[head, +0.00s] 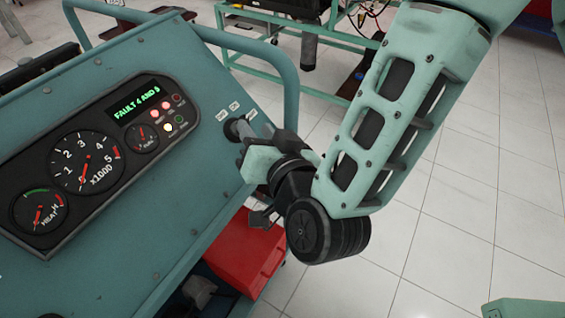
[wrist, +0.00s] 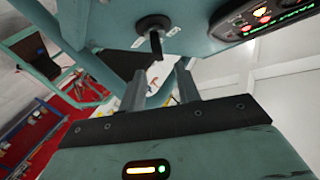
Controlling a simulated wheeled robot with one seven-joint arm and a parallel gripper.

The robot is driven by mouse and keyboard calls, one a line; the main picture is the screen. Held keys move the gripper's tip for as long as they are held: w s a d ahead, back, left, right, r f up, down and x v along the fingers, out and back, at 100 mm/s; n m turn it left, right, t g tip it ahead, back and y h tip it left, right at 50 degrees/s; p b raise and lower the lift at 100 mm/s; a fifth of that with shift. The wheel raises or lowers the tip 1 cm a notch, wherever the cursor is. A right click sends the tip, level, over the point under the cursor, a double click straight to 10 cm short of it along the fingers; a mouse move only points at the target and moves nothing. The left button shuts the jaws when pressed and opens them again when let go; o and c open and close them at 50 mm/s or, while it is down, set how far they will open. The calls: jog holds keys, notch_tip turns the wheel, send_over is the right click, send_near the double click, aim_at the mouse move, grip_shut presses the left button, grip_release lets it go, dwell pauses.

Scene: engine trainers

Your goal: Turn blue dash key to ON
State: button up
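The blue dash panel (head: 165,215) fills the left of the head view, tilted. Its key switch (head: 232,129) is a round barrel on the panel's right side, below small OFF/ON-type labels (head: 234,106). The stem's end lies near the gap between the fingertips, with no clear contact. In the head view my gripper (head: 245,143) is right at the switch and partly hides it; the key's turn position cannot be read.
A blue tube frame (head: 290,85) stands behind the panel. A red box (head: 245,255) sits below my gripper. Tiled floor (head: 450,220) is clear at right.

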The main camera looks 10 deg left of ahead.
jog(key=p+v, duration=0.9)
jog(key=p, duration=0.1)
jog(key=shift+s+d, duration=0.2)
jog(key=shift+s, duration=0.05)
dwell(0.4)
